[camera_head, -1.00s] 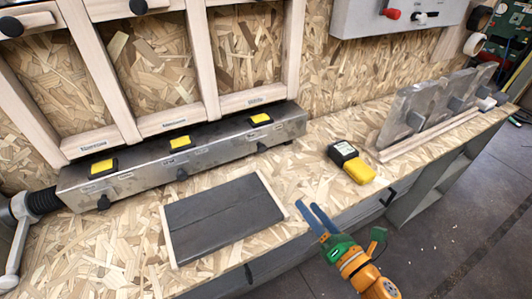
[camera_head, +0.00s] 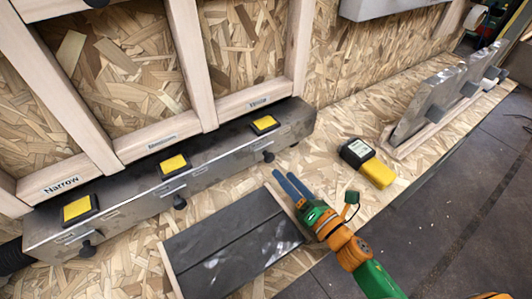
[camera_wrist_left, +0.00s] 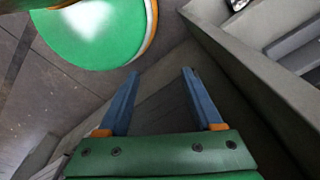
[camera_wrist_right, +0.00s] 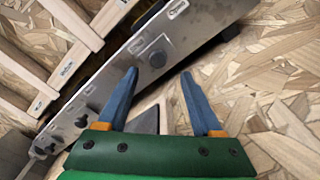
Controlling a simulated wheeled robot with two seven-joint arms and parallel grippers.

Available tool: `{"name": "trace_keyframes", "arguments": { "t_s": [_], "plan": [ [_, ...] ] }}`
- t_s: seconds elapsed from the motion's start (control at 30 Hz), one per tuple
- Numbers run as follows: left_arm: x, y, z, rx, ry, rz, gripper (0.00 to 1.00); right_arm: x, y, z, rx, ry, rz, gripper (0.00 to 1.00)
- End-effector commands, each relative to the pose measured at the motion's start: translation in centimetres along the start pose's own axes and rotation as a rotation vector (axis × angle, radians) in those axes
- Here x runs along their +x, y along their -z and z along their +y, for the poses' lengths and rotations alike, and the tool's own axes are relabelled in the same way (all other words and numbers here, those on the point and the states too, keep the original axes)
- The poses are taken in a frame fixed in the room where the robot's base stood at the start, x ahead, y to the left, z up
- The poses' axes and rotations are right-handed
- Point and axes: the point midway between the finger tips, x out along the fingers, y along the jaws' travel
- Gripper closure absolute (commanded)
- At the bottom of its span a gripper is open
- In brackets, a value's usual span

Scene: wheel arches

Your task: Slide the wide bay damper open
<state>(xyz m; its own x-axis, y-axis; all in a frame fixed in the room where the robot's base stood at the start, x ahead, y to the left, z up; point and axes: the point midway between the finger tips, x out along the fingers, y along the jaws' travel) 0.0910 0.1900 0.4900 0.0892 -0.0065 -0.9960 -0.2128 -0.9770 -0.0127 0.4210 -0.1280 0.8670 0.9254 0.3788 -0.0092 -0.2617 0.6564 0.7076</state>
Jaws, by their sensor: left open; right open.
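The long metal duct box (camera_head: 225,160) lies along the back under wooden bays. Its front has three black damper knobs; the left bay is labelled Narrow, and the right bay's label is too small to read. The right-hand damper knob (camera_head: 268,156) is near the box's right end. My right gripper (camera_head: 285,174) is open and empty, its tips just in front of this knob. In the right wrist view a black knob (camera_wrist_right: 155,53) stands just beyond the open fingertips, apart from them. My left gripper (camera_wrist_left: 160,73) is open and empty, seen only in its wrist view.
A dark panel in a wooden frame (camera_head: 235,240) lies on the bench beneath my right gripper. A yellow and black device (camera_head: 367,163) lies to the right. Upright grey plates (camera_head: 430,105) stand further right. Yellow-topped blocks (camera_head: 173,164) sit on the duct box.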

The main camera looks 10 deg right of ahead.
Motion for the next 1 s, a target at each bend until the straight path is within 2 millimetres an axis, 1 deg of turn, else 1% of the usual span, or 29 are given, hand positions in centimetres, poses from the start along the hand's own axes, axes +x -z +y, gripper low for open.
{"name": "trace_keyframes", "arguments": {
  "t_s": [0.2, 0.33, 0.47, 0.67, 0.77, 0.8, 0.87, 0.9, 0.93, 1.0],
  "plan": [
    [-0.8, -0.2, 0.0, 0.000, -0.001, -0.005, 0.33, 4.0, -0.2, 0.2, -0.001, -0.002, -0.002, 0.33],
    [-0.8, -0.3, 0.1, 0.000, -0.001, -0.007, 0.33, 5.8, -0.1, 0.1, 0.000, -0.002, -0.002, 0.33],
    [-0.8, -0.3, 0.1, 0.000, -0.001, -0.007, 0.33, 6.5, -0.1, 0.1, -0.001, -0.001, -0.001, 0.33],
    [-0.8, -0.2, 0.1, 0.001, -0.001, -0.007, 0.33, 6.5, 0.0, 0.1, 0.000, -0.001, 0.000, 0.33],
    [-0.8, -0.2, 0.1, 0.001, -0.001, -0.007, 0.33, 6.5, 0.0, 0.1, -0.001, -0.001, 0.000, 0.57],
    [-0.8, -0.2, 0.1, 0.001, -0.001, -0.006, 0.33, 6.5, 0.0, 0.1, -0.001, -0.001, 0.000, 0.68],
    [-0.8, -0.2, 0.1, 0.001, -0.001, -0.006, 0.33, 6.5, 0.0, 0.1, -0.001, -0.001, 0.000, 0.84],
    [-0.8, -0.2, 0.1, 0.001, -0.001, -0.006, 0.33, 6.5, 0.0, 0.1, -0.001, -0.001, 0.000, 0.95],
    [-0.8, -0.2, 0.1, 0.001, -0.001, -0.006, 0.33, 6.5, 0.0, 0.1, -0.001, -0.001, 0.000, 1.00],
    [-0.8, -0.2, 0.1, 0.001, -0.001, -0.006, 0.33, 6.5, 0.0, 0.1, -0.001, -0.001, 0.000, 1.00]
  ]
}}
